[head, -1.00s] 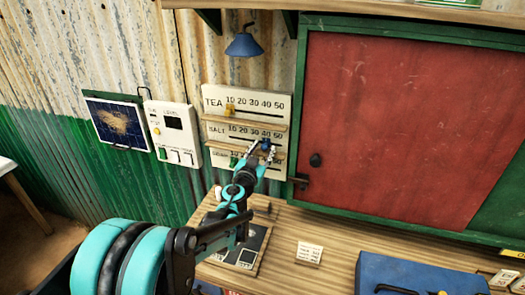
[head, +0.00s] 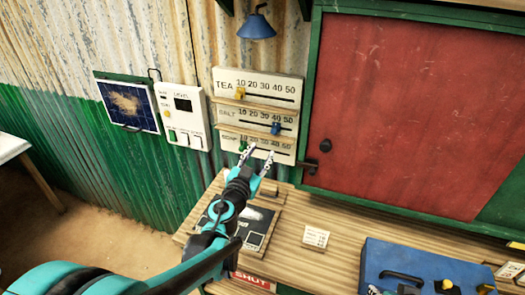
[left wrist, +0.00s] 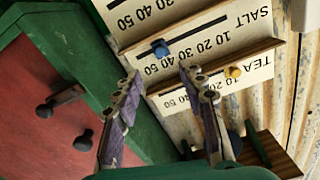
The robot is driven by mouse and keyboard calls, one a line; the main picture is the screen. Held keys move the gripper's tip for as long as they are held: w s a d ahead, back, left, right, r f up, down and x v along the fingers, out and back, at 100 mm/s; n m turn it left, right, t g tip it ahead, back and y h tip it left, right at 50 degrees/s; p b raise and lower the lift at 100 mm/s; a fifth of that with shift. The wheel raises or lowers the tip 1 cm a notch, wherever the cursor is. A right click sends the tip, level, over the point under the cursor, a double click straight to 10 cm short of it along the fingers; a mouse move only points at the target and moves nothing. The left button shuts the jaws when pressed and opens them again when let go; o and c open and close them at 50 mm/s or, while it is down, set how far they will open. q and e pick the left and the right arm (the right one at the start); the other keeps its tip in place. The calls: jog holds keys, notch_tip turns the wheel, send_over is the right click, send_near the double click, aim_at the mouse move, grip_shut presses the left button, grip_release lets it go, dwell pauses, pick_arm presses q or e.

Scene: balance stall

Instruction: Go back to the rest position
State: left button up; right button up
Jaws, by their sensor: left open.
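My left gripper (head: 258,160) is open and empty in the head view, in front of the lower part of the slider board (head: 262,85). Its two fingers also show spread apart in the left wrist view (left wrist: 160,100). The board has rows marked TEA, SALT and a third partly hidden one. The yellow slider (head: 240,93) is near the left end of the TEA row. The blue slider (head: 276,128) is near 40 on the SALT row. A green slider (head: 243,146) is at the left of the third row. My right gripper is not in view.
A wooden counter (head: 290,225) runs below, with a small card (head: 316,237) and a blue box (head: 415,265). A red shutter (head: 410,110) in a green frame fills the right. A blue lamp (head: 256,25) hangs above the board. A white switch panel (head: 185,115) is left.

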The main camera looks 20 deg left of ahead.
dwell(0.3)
pick_arm(q)
jog(key=s+a+n+g+y, duration=0.3)
jog(key=s+a+n+y, duration=0.25)
jog(key=s, duration=0.35)
jog(key=s+d+f+m+g+h, duration=0.1)
jog(key=s+d+f+g+h, duration=0.1)
jog(key=s+d+f+g, duration=0.2)
jog(key=s+d+f+m+g+h, duration=0.1)
jog(key=s+d+f+g+h, duration=0.2)
jog(key=s+f, duration=0.5)
jog(key=s+d+g, duration=0.1)
jog(key=s+d, duration=0.1)
jog(key=s, duration=0.2)
jog(key=shift+s+d+f, duration=0.15)
jog(key=shift+s+f, duration=0.05)
jog(key=shift+f, duration=0.2)
